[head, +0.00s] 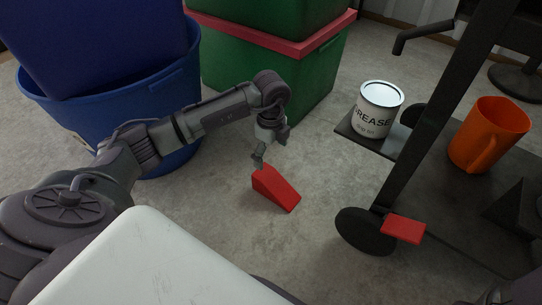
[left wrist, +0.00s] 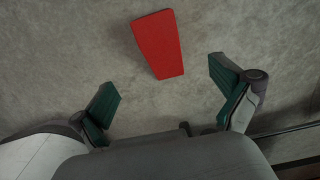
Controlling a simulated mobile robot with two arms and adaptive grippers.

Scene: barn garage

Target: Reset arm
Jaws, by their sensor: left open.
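My left gripper (head: 271,158) hangs above the concrete floor in the head view, just over the upper end of a red wedge (head: 274,188). In the left wrist view the two green-padded fingers (left wrist: 168,104) are spread wide apart with nothing between them. The red wedge shows there too (left wrist: 158,44), lying on the floor beyond the fingertips and apart from them. My left arm stretches in from the left of the head view. My right gripper is not in clear view.
A blue tub (head: 70,117) stands left, behind my left arm. Green bins with a red rim (head: 280,45) stand behind. At right, a black wheeled cart (head: 440,205) carries an orange pitcher (head: 487,135); a grease can (head: 378,108) sits on its ledge. Floor around the wedge is clear.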

